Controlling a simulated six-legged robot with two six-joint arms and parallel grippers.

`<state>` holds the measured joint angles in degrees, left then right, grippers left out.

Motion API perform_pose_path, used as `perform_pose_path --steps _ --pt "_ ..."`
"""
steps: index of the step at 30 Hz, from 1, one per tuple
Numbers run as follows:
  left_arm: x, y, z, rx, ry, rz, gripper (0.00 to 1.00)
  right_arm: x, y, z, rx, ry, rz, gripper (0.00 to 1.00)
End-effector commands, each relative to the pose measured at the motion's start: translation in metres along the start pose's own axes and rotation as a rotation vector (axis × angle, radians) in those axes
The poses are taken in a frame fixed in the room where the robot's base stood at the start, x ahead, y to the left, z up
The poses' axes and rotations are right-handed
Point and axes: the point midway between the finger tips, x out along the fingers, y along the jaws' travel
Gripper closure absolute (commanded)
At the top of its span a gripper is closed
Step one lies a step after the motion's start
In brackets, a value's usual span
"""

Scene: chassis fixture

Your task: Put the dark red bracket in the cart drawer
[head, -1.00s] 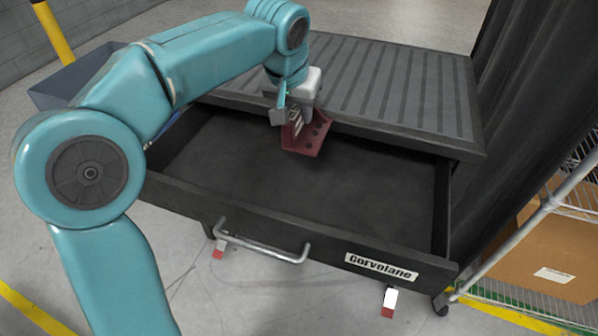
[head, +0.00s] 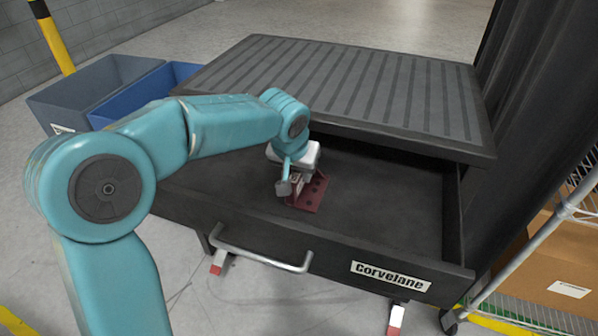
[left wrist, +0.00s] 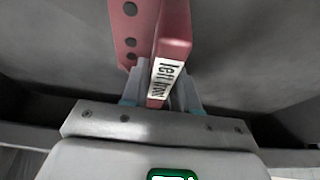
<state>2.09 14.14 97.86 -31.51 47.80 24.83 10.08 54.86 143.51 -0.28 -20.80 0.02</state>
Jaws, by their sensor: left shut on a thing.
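The dark red bracket (head: 312,192) has a row of holes in one plate. My left gripper (head: 297,180) is shut on it, inside the open cart drawer (head: 390,213). In the left wrist view the bracket (left wrist: 174,42) stands between the two fingers (left wrist: 160,92), with a white printed label facing the camera. The bracket is low, at or close to the drawer floor; I cannot tell whether it touches. My right gripper is not in view.
The cart's ribbed top (head: 350,85) lies behind the drawer. The drawer front has a metal handle (head: 262,255). Grey (head: 85,90) and blue (head: 150,88) bins stand at the left. A wire rack with a cardboard box (head: 555,258) and a dark curtain are at the right.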

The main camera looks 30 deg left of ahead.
Motion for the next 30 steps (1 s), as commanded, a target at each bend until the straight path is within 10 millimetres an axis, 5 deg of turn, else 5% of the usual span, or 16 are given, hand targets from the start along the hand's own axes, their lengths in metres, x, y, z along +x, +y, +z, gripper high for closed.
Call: perform_pose_path --steps 6,7,9,20,30 --pt "0.003 0.000 0.001 0.000 0.003 0.001 1.00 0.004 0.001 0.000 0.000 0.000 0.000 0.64" --pt "0.002 0.000 0.001 0.000 0.001 0.000 0.61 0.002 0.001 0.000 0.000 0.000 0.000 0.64" --pt "0.002 0.000 0.001 0.000 0.000 0.000 0.46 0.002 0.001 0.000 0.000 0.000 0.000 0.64" --pt "-0.006 0.000 -0.001 0.000 0.002 0.001 0.46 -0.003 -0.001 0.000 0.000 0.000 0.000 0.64" --pt "-0.081 0.000 -0.002 0.000 0.005 0.002 0.46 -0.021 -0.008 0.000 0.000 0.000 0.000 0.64"
